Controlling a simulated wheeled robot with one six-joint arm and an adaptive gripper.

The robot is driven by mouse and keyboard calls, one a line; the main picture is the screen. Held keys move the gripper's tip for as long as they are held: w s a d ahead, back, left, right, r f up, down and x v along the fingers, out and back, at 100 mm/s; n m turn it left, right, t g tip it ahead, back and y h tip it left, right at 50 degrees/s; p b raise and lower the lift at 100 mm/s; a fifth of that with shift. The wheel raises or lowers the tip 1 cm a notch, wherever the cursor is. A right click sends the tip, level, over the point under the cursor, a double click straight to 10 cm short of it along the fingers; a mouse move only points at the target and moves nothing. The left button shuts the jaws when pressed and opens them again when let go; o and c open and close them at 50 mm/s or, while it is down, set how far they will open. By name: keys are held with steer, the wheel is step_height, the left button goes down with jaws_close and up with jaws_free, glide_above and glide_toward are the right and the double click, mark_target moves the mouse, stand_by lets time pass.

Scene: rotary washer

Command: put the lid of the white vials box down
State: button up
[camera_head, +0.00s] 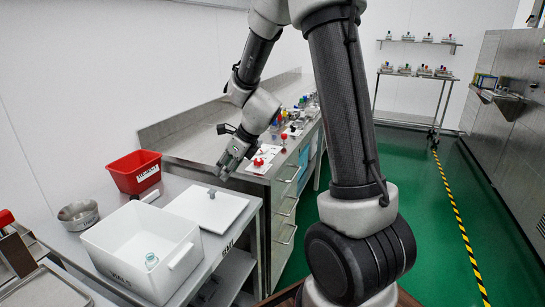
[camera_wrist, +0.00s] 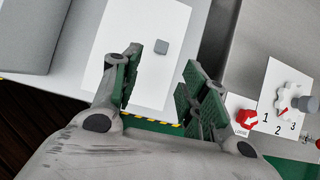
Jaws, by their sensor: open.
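The white vials box (camera_head: 103,262) stands open on the table at the lower left in the head view, with a small clear vial (camera_head: 151,261) inside. Its flat white lid (camera_head: 225,209) lies on the table just right of and behind the box, knob side up. The lid's grey knob (camera_head: 212,193) is free. In the wrist view the lid (camera_wrist: 150,85) lies below my gripper, and the knob (camera_wrist: 161,47) shows beyond the fingertips. My gripper (camera_head: 229,163) is open and empty, above and behind the lid; it also shows in the wrist view (camera_wrist: 160,64).
A red bin (camera_head: 135,173) and a metal bowl (camera_head: 78,216) stand behind and left of the box. A steel counter (camera_head: 190,139) with a numbered panel and several small coloured items adjoins at the back. The table's right edge is close to the lid.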

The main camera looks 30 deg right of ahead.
steer(key=s+d+r+n, duration=0.1)
steer(key=s+r+n, duration=1)
steer(key=s+n, duration=0.2)
steer(key=s+d+r+n+h, duration=0.2)
steer(key=s+d+n, duration=0.2)
steer(key=s+n, duration=0.3)
steer(key=s+d+r+n+g+h, duration=0.1)
steer(key=s+d+r+n, duration=0.1)
steer(key=s+n, duration=0.6)
steer(key=shift+s+d+r+h, duration=0.35)
steer(key=shift+s+d+h, duration=0.05)
steer(key=shift+s+d, duration=0.45)
